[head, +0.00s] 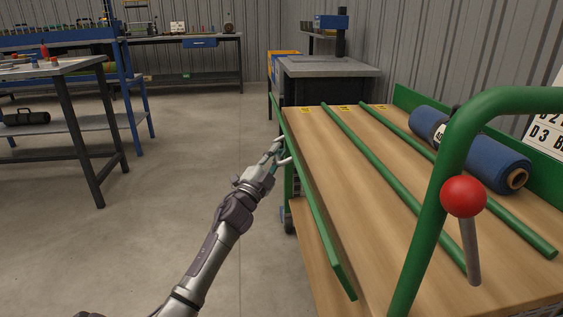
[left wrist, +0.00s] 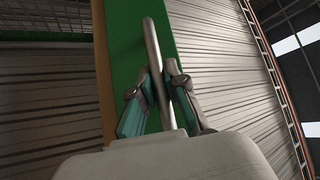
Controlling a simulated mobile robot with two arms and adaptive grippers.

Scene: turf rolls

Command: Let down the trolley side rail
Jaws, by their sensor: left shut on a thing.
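The trolley has a wooden deck (head: 345,205) in a green frame. Its green side rail (head: 318,225) runs along the deck's left edge, seen nearly edge-on from above. A grey metal bar handle (head: 284,159) sticks out on the rail's outer side near the far end. My left gripper (head: 275,153) is at this handle, outside the rail. In the left wrist view, the fingers (left wrist: 160,95) are closed around the grey bar (left wrist: 156,65), with the green panel (left wrist: 124,50) behind it. My right gripper is not in view.
A blue roll (head: 470,150) lies on the deck's right side beside green strips (head: 390,170). A green hoop (head: 432,210) and a red-knobbed lever (head: 463,197) stand in the right foreground. A dark workbench (head: 325,68) stands behind. Floor (head: 190,140) left of the trolley is clear.

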